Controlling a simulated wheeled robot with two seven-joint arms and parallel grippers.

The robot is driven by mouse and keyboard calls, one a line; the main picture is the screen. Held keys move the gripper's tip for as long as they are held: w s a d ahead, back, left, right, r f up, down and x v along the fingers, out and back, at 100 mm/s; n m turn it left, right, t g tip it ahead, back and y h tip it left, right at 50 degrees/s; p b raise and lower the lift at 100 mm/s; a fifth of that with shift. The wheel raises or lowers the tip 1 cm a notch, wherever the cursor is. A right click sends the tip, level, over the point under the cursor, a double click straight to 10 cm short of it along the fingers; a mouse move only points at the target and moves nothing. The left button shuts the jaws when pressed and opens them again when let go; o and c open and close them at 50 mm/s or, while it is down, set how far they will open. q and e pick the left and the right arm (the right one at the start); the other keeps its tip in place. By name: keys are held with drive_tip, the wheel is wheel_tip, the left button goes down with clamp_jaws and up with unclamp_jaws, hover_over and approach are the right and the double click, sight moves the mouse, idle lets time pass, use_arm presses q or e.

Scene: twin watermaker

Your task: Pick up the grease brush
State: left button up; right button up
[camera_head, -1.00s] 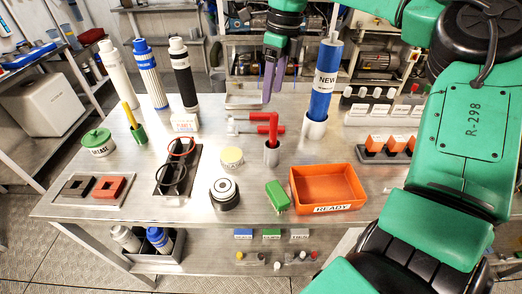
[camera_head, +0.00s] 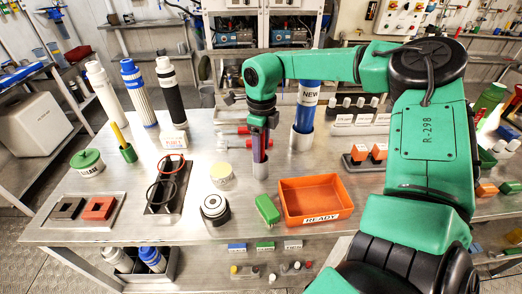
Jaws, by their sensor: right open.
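A brush with a yellow handle (camera_head: 117,132) stands upright in a small green cup (camera_head: 129,154) at the left of the table. Its lower end is hidden in the cup. A green-lidded pot labelled as grease (camera_head: 87,162) stands to the left of that cup. My right gripper (camera_head: 260,152) points down over the grey cup (camera_head: 260,171) in the middle of the table, well to the right of the brush. Its purple fingers are open, and the red-handled tool standing in that cup shows beside and between them. My left gripper is out of view.
Three tall filter cartridges (camera_head: 136,90) stand at the back left. A black tray with rings (camera_head: 165,184), a dark round part (camera_head: 215,208), a green brush-like block (camera_head: 267,209) and an orange bin (camera_head: 316,197) occupy the front. A blue cylinder (camera_head: 306,104) stands behind my right gripper.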

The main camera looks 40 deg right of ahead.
clamp_jaws()
wheel_tip(320, 180, up, 10)
drive_tip(key=shift+r+b, duration=0.1)
drive_tip(key=shift+b, duration=0.65)
